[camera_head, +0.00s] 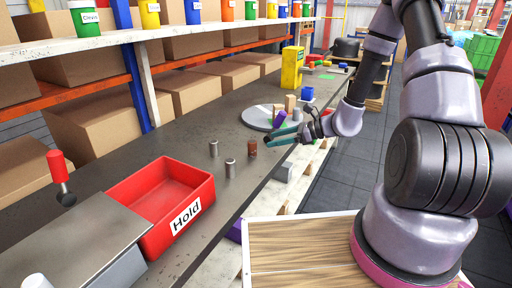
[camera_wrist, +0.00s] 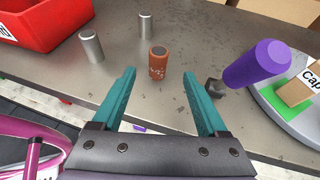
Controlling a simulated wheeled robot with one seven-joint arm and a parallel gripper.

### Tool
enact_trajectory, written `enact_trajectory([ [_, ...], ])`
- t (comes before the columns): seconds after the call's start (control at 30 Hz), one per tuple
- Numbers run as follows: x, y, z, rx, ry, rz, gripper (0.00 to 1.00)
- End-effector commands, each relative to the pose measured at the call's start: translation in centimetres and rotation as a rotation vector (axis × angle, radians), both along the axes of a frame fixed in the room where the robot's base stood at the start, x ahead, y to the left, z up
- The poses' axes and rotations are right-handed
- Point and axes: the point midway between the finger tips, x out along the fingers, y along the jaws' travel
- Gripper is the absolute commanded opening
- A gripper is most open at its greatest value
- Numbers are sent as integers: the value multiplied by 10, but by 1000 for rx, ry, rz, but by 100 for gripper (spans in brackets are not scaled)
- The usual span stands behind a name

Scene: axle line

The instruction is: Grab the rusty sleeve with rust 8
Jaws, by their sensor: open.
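The rusty sleeve (camera_wrist: 158,62) is a short orange-brown cylinder with a dark top, standing upright on the grey bench. Pale marks show on its side, but I cannot read them. In the head view the rusty sleeve (camera_head: 252,147) stands just left of my gripper. My gripper (camera_wrist: 158,88) has teal fingers, spread wide and empty. In the wrist view the sleeve is beyond the fingertips, roughly centred between them and touching neither. In the head view my gripper (camera_head: 268,142) is low over the bench near its right edge.
Two grey metal sleeves (camera_wrist: 91,46) (camera_wrist: 146,25) stand upright nearby. A red Hold bin (camera_head: 150,232) is at the front left. A round grey plate (camera_head: 253,118) bears blocks and a purple cylinder (camera_wrist: 258,64). A small dark nut-like piece (camera_wrist: 214,87) lies right of the sleeve.

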Motion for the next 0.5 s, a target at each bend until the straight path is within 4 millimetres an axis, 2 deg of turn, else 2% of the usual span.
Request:
enact_trajectory([
  [0.1,5,15,-7,1,0,2,76],
  [0.33,10,32,-12,0,-1,3,76],
  [0.5,17,57,-18,0,0,2,76],
])
